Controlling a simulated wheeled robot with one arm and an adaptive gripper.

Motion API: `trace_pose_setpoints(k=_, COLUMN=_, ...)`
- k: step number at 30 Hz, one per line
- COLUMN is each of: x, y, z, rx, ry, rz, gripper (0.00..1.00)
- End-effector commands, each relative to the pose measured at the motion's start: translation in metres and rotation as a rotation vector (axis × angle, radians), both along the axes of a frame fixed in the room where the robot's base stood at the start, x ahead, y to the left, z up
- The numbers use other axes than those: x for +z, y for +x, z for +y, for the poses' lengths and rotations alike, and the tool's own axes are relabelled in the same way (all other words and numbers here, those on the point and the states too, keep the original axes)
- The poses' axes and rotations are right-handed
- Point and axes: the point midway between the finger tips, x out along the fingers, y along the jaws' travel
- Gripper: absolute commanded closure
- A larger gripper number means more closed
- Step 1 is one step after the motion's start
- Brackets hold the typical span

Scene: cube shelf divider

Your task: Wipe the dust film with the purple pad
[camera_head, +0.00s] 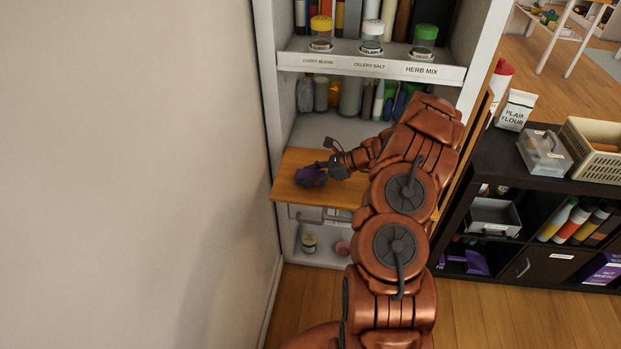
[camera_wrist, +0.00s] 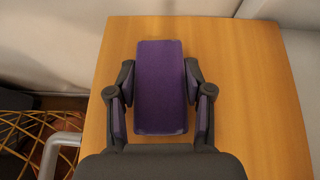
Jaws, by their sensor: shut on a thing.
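The purple pad (camera_wrist: 160,85) is a flat rectangular block between the two fingers of my gripper (camera_wrist: 160,92) in the wrist view. The fingers close on it from both sides. In the head view the pad (camera_head: 309,178) and my gripper (camera_head: 325,170) are over the left part of a wooden board (camera_head: 295,194) in the white shelf unit. The board also fills much of the wrist view (camera_wrist: 240,70). I cannot tell whether the pad touches the board. No dust film can be made out on the board.
The white shelf's left side panel (camera_head: 268,100) stands close to my gripper. Spice jars (camera_head: 372,38) stand on the shelf above, with bottles (camera_head: 350,97) behind the board. A dark cube shelf (camera_head: 500,170) with a basket (camera_head: 595,146) stands at right. A wire basket (camera_wrist: 30,135) shows at lower left in the wrist view.

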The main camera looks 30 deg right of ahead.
Motion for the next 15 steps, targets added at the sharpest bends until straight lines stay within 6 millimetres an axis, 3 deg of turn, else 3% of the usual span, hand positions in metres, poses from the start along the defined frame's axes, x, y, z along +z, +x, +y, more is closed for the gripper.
trace_pose_setpoints(k=15, x=0.012, y=0.0, z=0.0, rx=0.0, ry=0.0, rz=0.0, gripper=0.91)
